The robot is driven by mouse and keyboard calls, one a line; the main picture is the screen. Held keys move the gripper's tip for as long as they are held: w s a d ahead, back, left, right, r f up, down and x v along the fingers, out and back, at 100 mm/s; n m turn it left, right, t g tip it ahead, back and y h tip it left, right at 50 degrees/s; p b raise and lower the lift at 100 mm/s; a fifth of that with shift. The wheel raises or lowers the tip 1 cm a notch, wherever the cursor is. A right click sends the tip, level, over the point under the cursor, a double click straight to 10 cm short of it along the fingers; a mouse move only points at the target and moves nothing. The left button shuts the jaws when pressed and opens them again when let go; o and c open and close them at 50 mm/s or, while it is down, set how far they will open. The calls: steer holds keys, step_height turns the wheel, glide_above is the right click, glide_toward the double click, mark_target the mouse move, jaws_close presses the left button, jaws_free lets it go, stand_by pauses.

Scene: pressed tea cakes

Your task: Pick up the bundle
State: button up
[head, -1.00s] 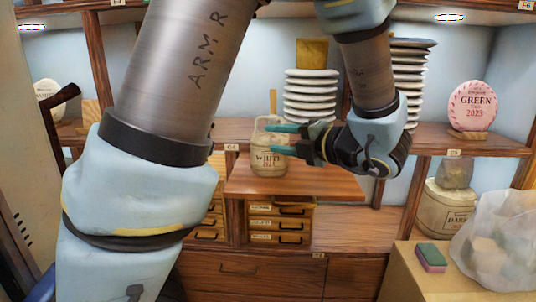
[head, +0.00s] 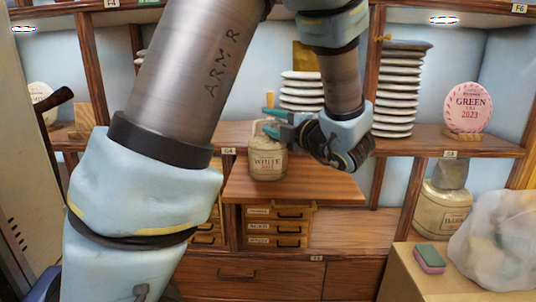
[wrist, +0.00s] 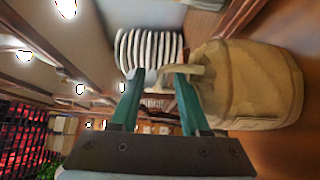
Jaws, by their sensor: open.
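The bundle (head: 267,163) is a beige wrapped, rounded package marked WHITE, standing upright on the wooden shelf board in the middle of the head view. My gripper (head: 269,121) has green fingers, spread and pointing left at the height of the bundle's top. In the wrist view the bundle (wrist: 255,85) lies sideways at the right, and its pale top knot (wrist: 190,72) shows by the right fingertip. My gripper (wrist: 158,76) is open there, with nothing clearly between the fingers. I cannot tell if the right finger touches the knot.
A stack of pale plates (head: 301,92) stands behind the bundle, and a taller stack (head: 397,90) to the right. Small drawers (head: 277,228) sit under the wooden board (head: 325,190). Another wrapped package (head: 442,208), a sponge (head: 430,258) and a translucent bag (head: 495,240) are at right.

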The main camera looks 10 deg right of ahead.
steer(key=shift+w+a, duration=0.3)
steer(key=shift+w, duration=0.25)
jaws_close()
stand_by(1.0)
